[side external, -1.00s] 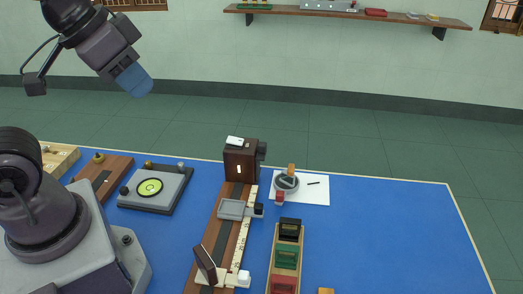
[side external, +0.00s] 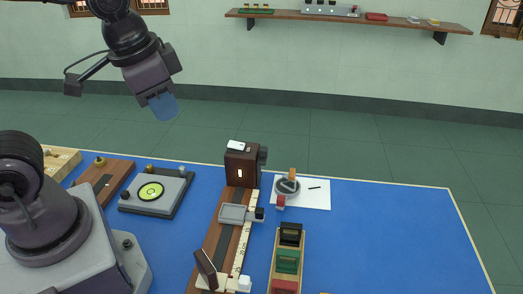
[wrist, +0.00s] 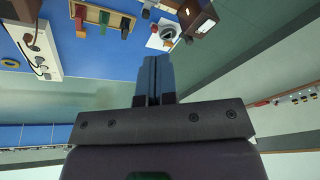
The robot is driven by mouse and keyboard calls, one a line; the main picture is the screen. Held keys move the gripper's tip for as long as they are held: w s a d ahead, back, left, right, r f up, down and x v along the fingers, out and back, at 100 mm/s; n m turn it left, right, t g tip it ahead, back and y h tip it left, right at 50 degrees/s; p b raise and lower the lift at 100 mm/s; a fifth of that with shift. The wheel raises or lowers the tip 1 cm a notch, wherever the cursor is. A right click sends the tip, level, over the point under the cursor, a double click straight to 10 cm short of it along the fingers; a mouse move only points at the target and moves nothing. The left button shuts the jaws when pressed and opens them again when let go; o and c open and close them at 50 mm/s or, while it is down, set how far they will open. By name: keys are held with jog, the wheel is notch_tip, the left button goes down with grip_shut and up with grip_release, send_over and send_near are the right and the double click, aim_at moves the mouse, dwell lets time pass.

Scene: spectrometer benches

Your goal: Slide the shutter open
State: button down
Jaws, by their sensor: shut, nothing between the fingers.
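A dark brown lamp box (side external: 241,168) with a small lit slit in its front stands at the far end of a wooden rail bench. A white tab (side external: 236,146) lies on its top; I cannot tell for sure whether this is the shutter. A dark cylinder (side external: 263,156) sticks out from its right side. The box also shows at the top of the wrist view (wrist: 196,18). My gripper (side external: 164,107) is in the air, up and to the left of the box, well apart from it. Its blue fingers are closed together and empty in the wrist view (wrist: 154,80).
The bench rail (side external: 229,244) carries a grey tray holder (side external: 233,213) and a tilted dark plate (side external: 206,268). A rack (side external: 274,265) of coloured blocks stands right of it. A grey dish (side external: 287,186) sits on white paper. A turntable-like device (side external: 150,191) is left. The table's right side is clear.

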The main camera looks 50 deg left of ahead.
aim_at(263, 147)
jog(key=w+d+f+m+y, duration=0.1)
jog(key=w+f+m, duration=0.55)
jog(key=m, duration=0.65)
jog(key=w+d+f+m+y, duration=0.15)
jog(key=w+f+m, duration=0.25)
jog(key=w+m, duration=0.65)
jog(key=shift+m, duration=0.95)
jog(key=x, duration=0.3)
jog(key=a+x, duration=0.1)
jog(key=x, duration=0.3)
jog(key=a+x, duration=0.1)
jog(key=x, duration=0.2)
jog(key=shift+w+a, duration=0.5)
jog(key=shift+a, duration=0.05)
jog(key=shift+w+a+r, duration=0.1)
jog(key=shift+w+a, duration=1.15)
jog(key=shift+a, duration=0.1)
